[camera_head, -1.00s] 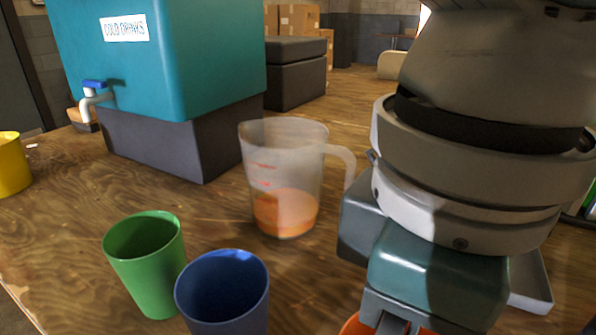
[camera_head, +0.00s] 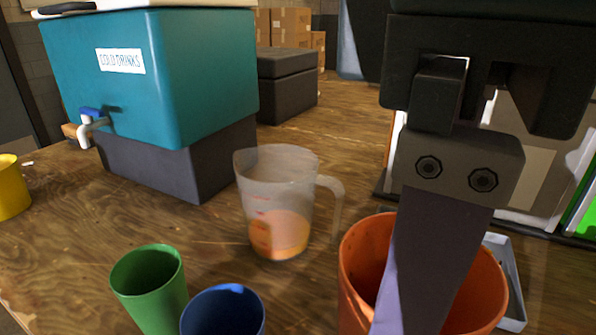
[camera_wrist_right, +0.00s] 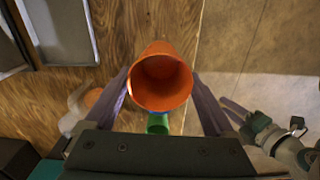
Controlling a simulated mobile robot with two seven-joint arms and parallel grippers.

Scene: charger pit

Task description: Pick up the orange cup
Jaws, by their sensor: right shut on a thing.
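The orange cup (camera_head: 364,255) is at the lower right of the head view, its mouth facing up. My right gripper (camera_head: 425,275) is shut on it, with one broad finger crossing the front of the cup. In the right wrist view, the cup (camera_wrist_right: 161,78) sits between the two fingers of my right gripper (camera_wrist_right: 162,90). It looks raised above the table, though its base is hidden. My left gripper (camera_wrist_right: 240,112) seems to show at the right of the wrist view, apart from the cup; its jaw opening is unclear.
A measuring jug (camera_head: 278,200) with orange liquid stands left of the cup. A green cup (camera_head: 150,290), a blue cup (camera_head: 222,312) and a yellow cup (camera_head: 12,190) are farther left. A teal drinks cooler (camera_head: 150,90) stands behind. A grey tray (camera_head: 511,285) is partly hidden by the orange cup.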

